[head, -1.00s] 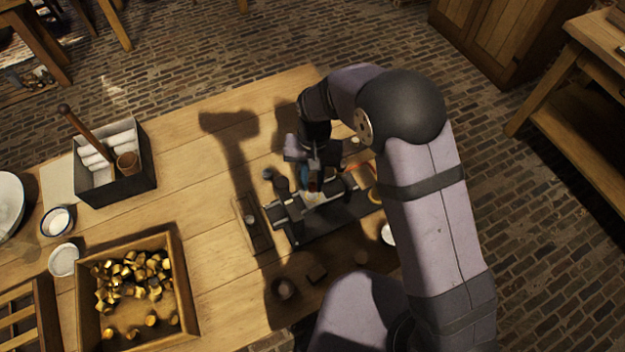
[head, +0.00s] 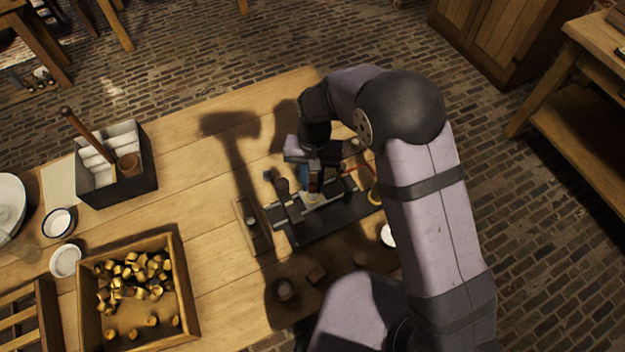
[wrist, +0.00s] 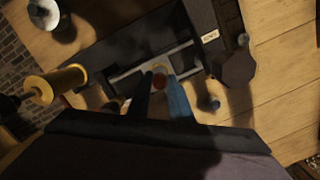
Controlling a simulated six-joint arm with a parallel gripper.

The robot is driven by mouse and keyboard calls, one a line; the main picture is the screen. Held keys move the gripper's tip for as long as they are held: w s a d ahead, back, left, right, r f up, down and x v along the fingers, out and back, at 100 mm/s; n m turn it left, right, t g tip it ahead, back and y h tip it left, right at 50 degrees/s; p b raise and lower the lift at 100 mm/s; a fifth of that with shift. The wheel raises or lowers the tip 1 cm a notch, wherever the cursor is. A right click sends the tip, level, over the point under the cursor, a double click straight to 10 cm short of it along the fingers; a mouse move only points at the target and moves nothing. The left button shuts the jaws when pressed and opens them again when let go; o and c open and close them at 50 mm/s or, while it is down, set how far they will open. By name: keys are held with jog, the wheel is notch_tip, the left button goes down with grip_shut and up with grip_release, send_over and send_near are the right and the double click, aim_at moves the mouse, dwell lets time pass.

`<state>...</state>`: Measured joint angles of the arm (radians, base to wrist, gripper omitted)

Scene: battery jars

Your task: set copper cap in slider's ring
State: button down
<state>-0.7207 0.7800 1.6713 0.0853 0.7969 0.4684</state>
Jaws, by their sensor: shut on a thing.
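My gripper (head: 313,190) points down over the dark fixture (head: 345,218) on the wooden table. In the wrist view its dark finger and blue finger (wrist: 160,82) are close together, shut on a small reddish-brown piece, which I take for the copper cap (wrist: 158,80). A pale yellowish round, likely the slider's ring (wrist: 160,68), shows at the fingertips on the light grey slider (wrist: 132,70). The cap is at or just above the ring; I cannot tell whether they touch. The fingers hide part of both.
A dark post (head: 282,188) stands on the fixture just left of my gripper. A yellow spool (wrist: 55,84) is at its other end. A wooden tray (head: 183,285) of brass pieces and a dark box (head: 115,180) lie left. Bare table (head: 200,235) lies between.

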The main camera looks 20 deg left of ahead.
dwell(0.4)
jog(key=c, duration=1.9)
grip_release()
jog(key=shift+r, duration=0.1)
notch_tip(320, 180, up, 11)
jog(key=w+p, duration=0.1)
jog(key=p, duration=0.7)
jog(key=shift+w, duration=0.15)
jog(key=shift+a, duration=0.1)
